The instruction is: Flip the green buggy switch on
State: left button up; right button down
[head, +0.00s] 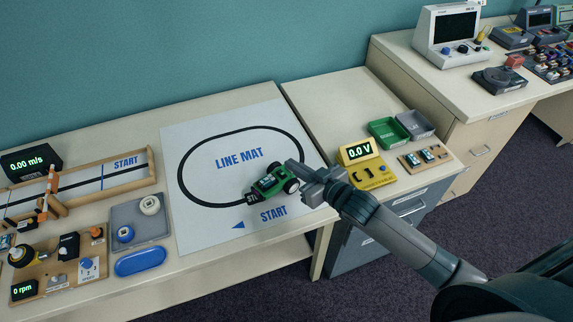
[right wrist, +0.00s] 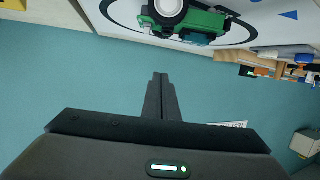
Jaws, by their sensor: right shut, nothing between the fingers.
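The green buggy (head: 267,184) sits on the white line mat (head: 212,228), on the lower part of the black oval track near START. It has dark wheels with pale hubs. My right gripper (head: 292,165) is shut and empty, with its fingertips close by the buggy's right end; I cannot tell if they touch it. In the right wrist view the shut fingers (right wrist: 160,78) point toward the buggy (right wrist: 200,20), which shows at the top edge. The buggy's switch is too small to make out. My left gripper is not in view.
Right of the mat stand a yellow meter (head: 357,151) reading 0.0 V, a green tray (head: 386,133) and a grey tray (head: 416,124). Left of it are a grey tray (head: 150,228), a blue oval dish (head: 140,261) and a wooden ramp track (head: 120,182). The mat's upper left is clear.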

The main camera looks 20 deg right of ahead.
jog(key=v, duration=0.4)
jog(key=shift+s+r+b, duration=0.1)
jog(key=shift+r+b, duration=0.25)
jog(key=shift+r, duration=0.1)
